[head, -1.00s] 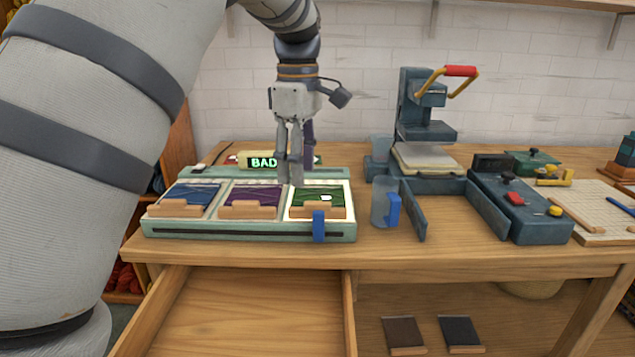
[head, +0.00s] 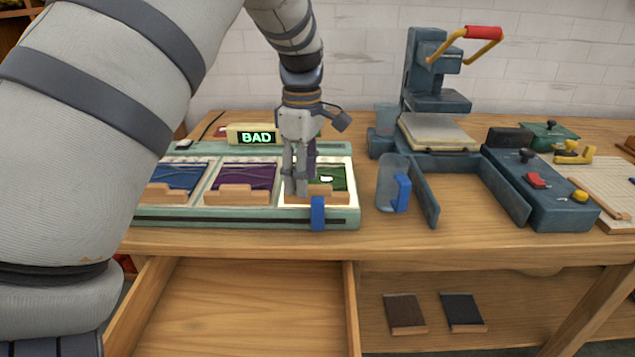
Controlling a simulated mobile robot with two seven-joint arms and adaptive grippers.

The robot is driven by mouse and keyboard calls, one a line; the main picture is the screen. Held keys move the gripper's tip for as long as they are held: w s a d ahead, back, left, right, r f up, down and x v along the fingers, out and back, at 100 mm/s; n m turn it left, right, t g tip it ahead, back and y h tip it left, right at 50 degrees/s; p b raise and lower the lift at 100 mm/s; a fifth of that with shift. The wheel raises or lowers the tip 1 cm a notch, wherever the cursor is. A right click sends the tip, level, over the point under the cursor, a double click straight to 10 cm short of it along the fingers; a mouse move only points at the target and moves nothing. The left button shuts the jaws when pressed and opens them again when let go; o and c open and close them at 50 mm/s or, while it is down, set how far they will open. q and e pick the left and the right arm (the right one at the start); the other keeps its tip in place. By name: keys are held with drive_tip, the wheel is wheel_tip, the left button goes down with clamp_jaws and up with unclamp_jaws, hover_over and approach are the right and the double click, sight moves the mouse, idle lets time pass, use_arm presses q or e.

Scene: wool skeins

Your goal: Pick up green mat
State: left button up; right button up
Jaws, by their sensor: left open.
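The green mat (head: 336,176) lies in the right compartment of the pale green tray (head: 240,215), with a light wooden strip along its front edge. A small white mark shows on it. My left gripper (head: 301,188) points down over the left part of this compartment and hides some of the mat. It is open, with its fingertips close to the wooden strip; I cannot tell whether they touch it. My right gripper is not in view.
A blue mat (head: 178,177) and a purple mat (head: 245,177) fill the other compartments. A "BAD" display (head: 256,137) stands behind. A clear jug (head: 390,180) and press (head: 436,100) stand right. An open drawer (head: 240,310) juts out below.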

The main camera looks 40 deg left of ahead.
use_arm(q)
drive_tip(key=shift+f, duration=0.65)
drive_tip(key=shift+c, duration=0.5)
clamp_jaws()
drive_tip(key=shift+r, duration=0.1)
